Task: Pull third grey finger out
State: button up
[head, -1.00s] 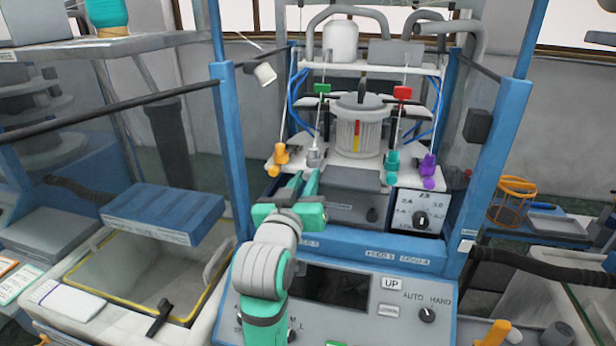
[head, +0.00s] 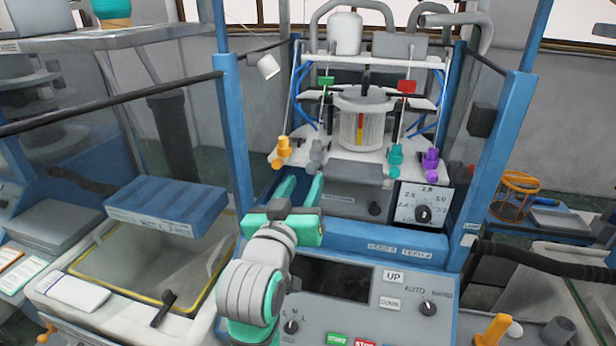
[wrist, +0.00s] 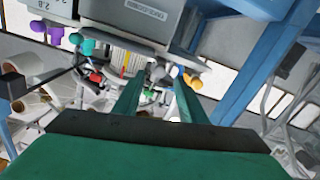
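A row of coloured finger-like pegs sits along the front edge of the white machine plate: orange (head: 283,149), grey (head: 317,155), teal (head: 396,158) and purple (head: 431,162). The grey one is second from the left; I see no other clearly grey peg in the row. My gripper (head: 304,181) is open and empty, just below and in front of the grey peg. In the wrist view, the grey peg (wrist: 158,71) shows beyond the gap between my two fingers (wrist: 157,85), and the orange peg (wrist: 193,81) lies right of it. Contact is not visible.
Blue posts (head: 235,150) stand on both sides of the machine. A dial box (head: 423,206) is right of my gripper, and a blue front rail (head: 380,238) lies below it. A blue ribbed block (head: 165,208) is at left. A grey block (head: 352,202) sits under the plate.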

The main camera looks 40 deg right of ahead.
jog(key=v, duration=0.5)
jog(key=shift+s+a, duration=0.25)
jog(key=shift+a, duration=0.05)
jog(key=shift+w, duration=0.1)
jog(key=shift+a, duration=0.1)
